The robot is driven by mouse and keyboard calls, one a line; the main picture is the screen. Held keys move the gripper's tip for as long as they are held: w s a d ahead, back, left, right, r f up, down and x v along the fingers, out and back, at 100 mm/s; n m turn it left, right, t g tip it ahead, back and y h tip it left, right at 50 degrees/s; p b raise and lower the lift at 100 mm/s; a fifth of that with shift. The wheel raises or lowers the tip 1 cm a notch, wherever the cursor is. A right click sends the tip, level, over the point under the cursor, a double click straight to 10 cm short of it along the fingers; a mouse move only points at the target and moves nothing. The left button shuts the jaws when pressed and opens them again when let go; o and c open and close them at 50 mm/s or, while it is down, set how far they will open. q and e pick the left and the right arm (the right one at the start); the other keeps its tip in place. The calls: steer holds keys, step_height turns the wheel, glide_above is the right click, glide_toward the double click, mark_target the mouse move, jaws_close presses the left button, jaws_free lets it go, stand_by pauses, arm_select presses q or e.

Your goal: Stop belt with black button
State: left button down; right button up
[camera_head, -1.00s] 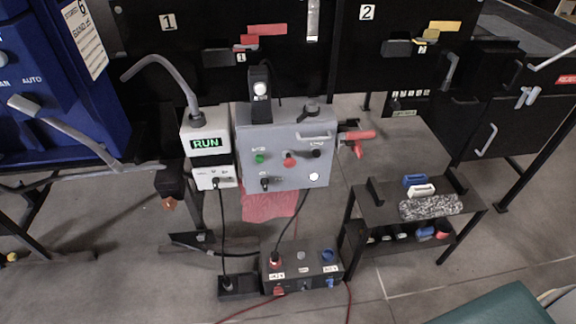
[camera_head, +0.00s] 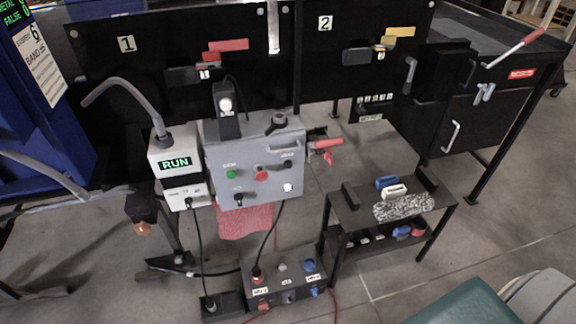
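A grey control box (camera_head: 252,150) stands in the middle of the view, its front facing me. On its front are a green button (camera_head: 231,174), a red button (camera_head: 262,173) and a small black button (camera_head: 288,165) at the right of that row. Below sit a black switch (camera_head: 238,197) and a white round button (camera_head: 287,187). Left of the box, a display (camera_head: 175,163) reads "RUN" in green. The belt cannot be clearly made out. Neither of my grippers is in view.
A red-handled tool (camera_head: 325,147) sticks out right of the control box. A small black shelf (camera_head: 350,215) stands to the right. Open floor (camera_head: 470,230) lies beyond it.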

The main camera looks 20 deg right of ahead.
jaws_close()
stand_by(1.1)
